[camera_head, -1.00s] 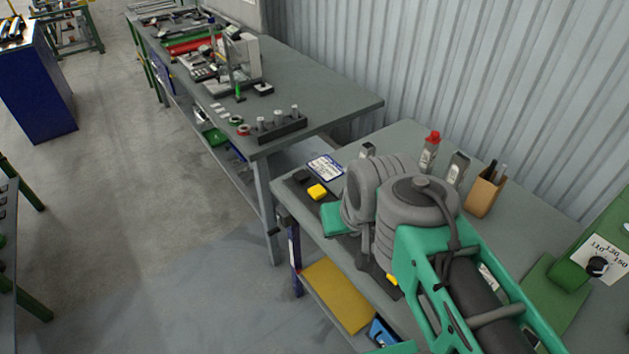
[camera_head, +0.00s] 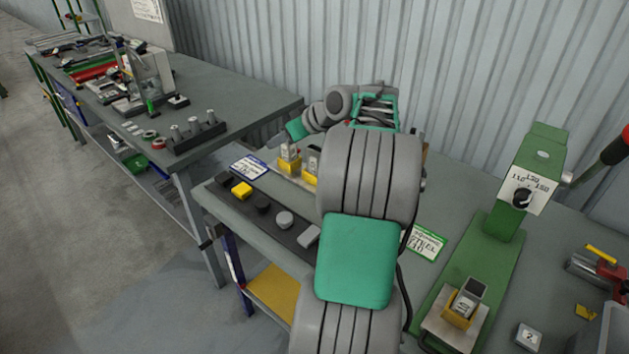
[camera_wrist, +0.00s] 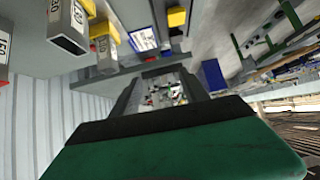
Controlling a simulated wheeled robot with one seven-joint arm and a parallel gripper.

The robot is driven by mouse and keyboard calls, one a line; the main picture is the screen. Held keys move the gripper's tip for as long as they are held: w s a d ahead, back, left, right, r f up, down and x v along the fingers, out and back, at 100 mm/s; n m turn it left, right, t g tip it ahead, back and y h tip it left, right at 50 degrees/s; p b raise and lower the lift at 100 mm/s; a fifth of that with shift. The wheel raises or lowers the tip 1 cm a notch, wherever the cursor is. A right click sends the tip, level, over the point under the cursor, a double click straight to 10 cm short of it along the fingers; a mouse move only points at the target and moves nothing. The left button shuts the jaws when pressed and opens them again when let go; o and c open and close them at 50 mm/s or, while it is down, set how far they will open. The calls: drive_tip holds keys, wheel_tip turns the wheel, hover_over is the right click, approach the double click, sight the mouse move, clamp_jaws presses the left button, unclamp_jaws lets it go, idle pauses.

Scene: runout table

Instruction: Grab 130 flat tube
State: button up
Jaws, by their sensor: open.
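Grey flat tubes with number labels stand in yellow holders on the near bench; one tube (camera_head: 289,152) and another (camera_head: 313,161) show left of my arm. In the wrist view, a tube (camera_wrist: 68,32), one by a yellow holder (camera_wrist: 105,52) and one at the left edge (camera_wrist: 4,45) appear rotated. My arm hides part of the bench.
A green press (camera_head: 497,225) with a dial stands right, a grey tube in a yellow holder (camera_head: 463,305) at its base. A dark strip with a yellow block (camera_head: 242,190) and other pieces lies along the front edge. A corrugated wall (camera_head: 420,60) closes the back.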

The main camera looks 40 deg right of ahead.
drive_tip(key=s+d+f+t+b, duration=0.1)
drive_tip(key=s+d+f, duration=0.25)
drive_tip(key=d, duration=0.35)
drive_tip(key=s+d+f+t+b, duration=0.1)
drive_tip(key=s+d+f, duration=0.1)
drive_tip(key=s+d, duration=0.35)
drive_tip(key=p, duration=0.3)
hover_over(316, 165)
drive_tip(key=d, duration=0.2)
drive_tip(key=f, duration=0.4)
drive_tip(key=shift+a+f, duration=0.15)
drive_tip(key=shift+a, duration=0.1)
clamp_jaws()
